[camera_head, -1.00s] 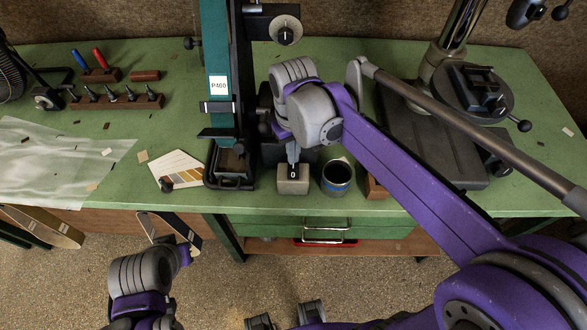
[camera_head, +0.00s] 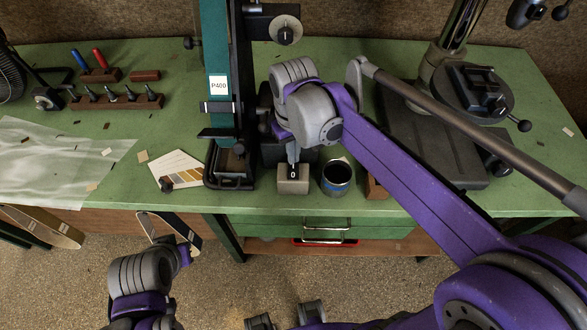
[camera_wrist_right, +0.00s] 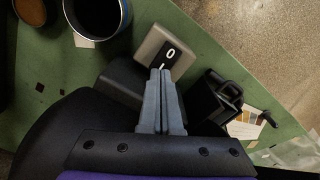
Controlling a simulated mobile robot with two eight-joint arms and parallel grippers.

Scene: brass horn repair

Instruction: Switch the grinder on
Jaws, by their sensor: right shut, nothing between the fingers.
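The grinder (camera_head: 217,60) is a tall belt machine with a teal belt marked P400, standing on the green bench. A small grey switch box (camera_head: 293,184) with a black rocker marked 0 sits in front of it, near the bench's front edge. In the right wrist view the switch box (camera_wrist_right: 152,60) shows its black rocker (camera_wrist_right: 169,55) close to my fingertips. My right gripper (camera_head: 293,158) is shut and empty, its tips (camera_wrist_right: 160,73) at the rocker's edge; whether they touch cannot be told.
A dark cup (camera_head: 337,177) with a blue band stands right of the switch box. A fan of sample cards (camera_head: 180,170) lies left of the grinder. A drill press base (camera_head: 430,145) fills the right of the bench. Tool racks (camera_head: 115,100) stand at the left.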

